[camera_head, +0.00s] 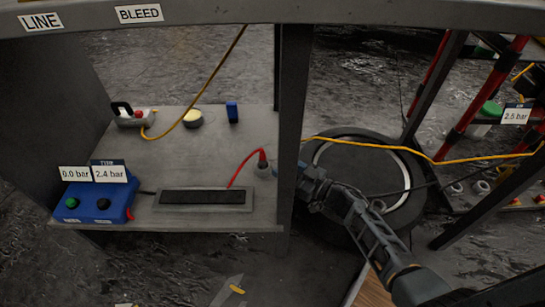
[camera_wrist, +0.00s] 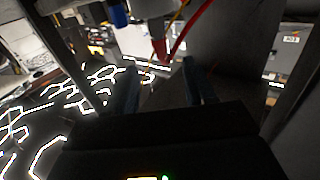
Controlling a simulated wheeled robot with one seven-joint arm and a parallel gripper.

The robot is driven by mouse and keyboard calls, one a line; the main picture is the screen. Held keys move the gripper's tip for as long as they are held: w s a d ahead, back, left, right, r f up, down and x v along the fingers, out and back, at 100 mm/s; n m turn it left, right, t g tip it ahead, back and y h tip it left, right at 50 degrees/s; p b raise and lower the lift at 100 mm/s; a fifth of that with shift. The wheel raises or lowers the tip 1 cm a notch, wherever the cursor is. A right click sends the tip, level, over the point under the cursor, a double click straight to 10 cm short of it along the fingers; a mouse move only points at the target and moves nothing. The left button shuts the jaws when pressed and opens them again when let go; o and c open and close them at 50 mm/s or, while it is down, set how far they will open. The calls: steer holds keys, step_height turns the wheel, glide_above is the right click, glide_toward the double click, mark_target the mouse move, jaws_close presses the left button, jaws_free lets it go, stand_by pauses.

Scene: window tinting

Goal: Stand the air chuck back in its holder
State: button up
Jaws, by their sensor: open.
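The air chuck (camera_head: 262,158) appears to be the red piece with a red hose at the right edge of the grey bench. It stands roughly upright in or on a small grey cup-like holder (camera_head: 264,172); how deep it sits I cannot tell. In the wrist view, the red chuck (camera_wrist: 159,48) shows just beyond the fingertips, with its red hose curving away. My gripper (camera_head: 301,178) is right of the holder, partly behind the dark post. In the wrist view, my gripper (camera_wrist: 160,75) is open, with nothing visible between its fingers.
The dark upright post (camera_head: 291,120) stands close beside my gripper. A tyre (camera_head: 345,150) lies at right, below a yellow hose (camera_head: 400,149).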

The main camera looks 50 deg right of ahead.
steer(key=shift+s, duration=1.6)
steer(key=shift+s, duration=0.1)
